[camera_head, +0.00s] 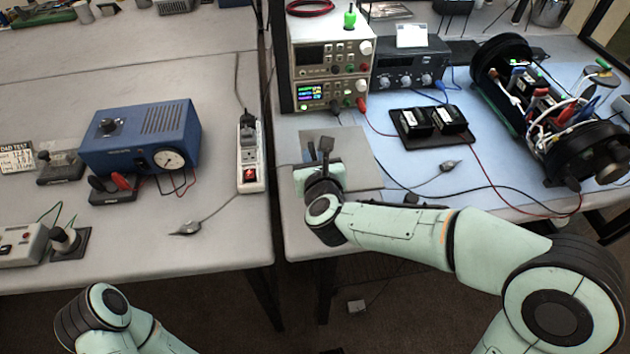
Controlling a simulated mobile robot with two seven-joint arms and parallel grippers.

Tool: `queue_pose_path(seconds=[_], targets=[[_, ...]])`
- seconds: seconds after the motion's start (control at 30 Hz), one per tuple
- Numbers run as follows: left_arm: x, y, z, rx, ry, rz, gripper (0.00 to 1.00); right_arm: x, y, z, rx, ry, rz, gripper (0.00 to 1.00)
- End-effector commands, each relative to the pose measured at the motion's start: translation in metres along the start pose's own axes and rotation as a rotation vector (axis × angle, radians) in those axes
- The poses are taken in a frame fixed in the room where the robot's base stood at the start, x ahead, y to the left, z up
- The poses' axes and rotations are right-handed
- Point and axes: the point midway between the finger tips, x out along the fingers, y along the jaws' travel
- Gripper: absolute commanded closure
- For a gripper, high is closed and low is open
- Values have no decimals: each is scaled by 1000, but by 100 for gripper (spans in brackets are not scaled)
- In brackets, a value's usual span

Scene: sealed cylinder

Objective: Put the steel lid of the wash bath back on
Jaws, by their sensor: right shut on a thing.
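A flat grey square plate (362,160), which looks like the steel lid, is at the left end of the right bench, in front of the power supplies. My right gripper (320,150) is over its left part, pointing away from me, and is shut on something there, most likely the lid. The gripper hides the grip point, and I cannot tell whether the plate is lifted or resting. I cannot make out the wash bath for certain. Only a part of my left arm shows at the lower left; its gripper is out of view.
Stacked power supplies (329,62) stand just behind the plate. A black tray with modules (432,124), cables and an opened cylinder (545,110) lie to the right. On the left bench are a power strip (250,155) and a blue tester (140,138). A gap separates the benches.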

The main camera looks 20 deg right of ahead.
Motion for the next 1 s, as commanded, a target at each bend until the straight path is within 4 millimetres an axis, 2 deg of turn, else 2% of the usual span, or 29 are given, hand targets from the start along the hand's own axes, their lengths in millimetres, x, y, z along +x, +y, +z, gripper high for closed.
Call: queue_pose_path(seconds=[0.03,0.1,0.27,0.5,0.77,0.8,0.87,0.9,1.0], targets=[[4,-1,0,0,-1,0,58,4,1,-11,-3,1,1,100],[6,-2,0,0,-1,0,58,7,2,-19,-2,-1,1,100],[7,-2,0,0,-2,-1,58,11,2,-30,-2,-2,0,100],[13,-4,-2,0,2,0,58,23,4,-62,-1,-1,-1,100],[13,-4,-2,0,4,1,58,24,5,-66,1,-3,0,100],[13,-4,-2,0,4,1,58,24,5,-67,1,-1,0,77],[13,-4,-2,0,4,1,58,24,5,-67,1,-1,0,57],[13,-4,-2,0,4,1,58,24,5,-67,1,-1,0,54],[13,-4,-2,0,4,1,58,24,5,-67,1,-1,0,54]])
